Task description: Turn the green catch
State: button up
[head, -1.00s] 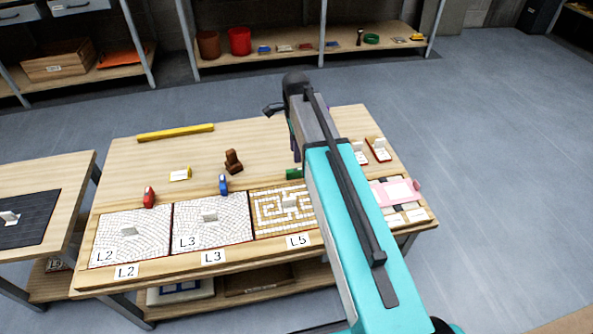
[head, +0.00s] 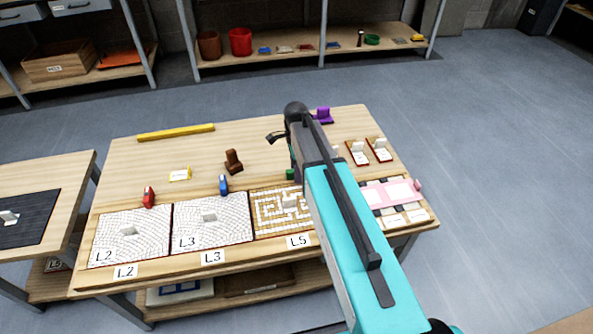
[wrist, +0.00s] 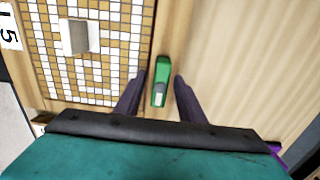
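The green catch (wrist: 161,80) shows in the wrist view, on the wooden table beside the edge of the L5 mosaic panel (wrist: 113,45). In the head view only a bit of the green catch (head: 290,174) shows; my arm hides the rest. My gripper (wrist: 159,76) is open, with one dark finger on each side of the catch's near end. Gaps show between the fingers and the catch. I cannot tell how high the fingertips are above the table. The L5 panel (head: 270,222) has a pale knob in its middle.
Panels L2 (head: 132,246) and L3 (head: 190,238) lie to the left, with a red catch (head: 149,197) and a blue catch (head: 223,185) behind them. A brown object (head: 233,161), a yellow bar (head: 176,132) and a purple object (head: 323,115) stand further back. A pink frame (head: 370,198) lies right.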

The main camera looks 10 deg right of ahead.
jog(key=shift+c, duration=0.4)
grip_shut()
jog(key=shift+n+p, duration=0.3)
jog(key=n+p, duration=0.2)
jog(key=n, duration=0.1)
jog(key=shift+r, duration=0.1)
jog(key=n+p, duration=0.2)
jog(key=n, duration=0.3)
jog(key=n+p, duration=0.2)
jog(key=n, duration=0.3)
jog(key=shift+n, duration=0.3)
jog(key=shift+n+p, duration=0.35)
jog(key=shift+n, duration=1.55)
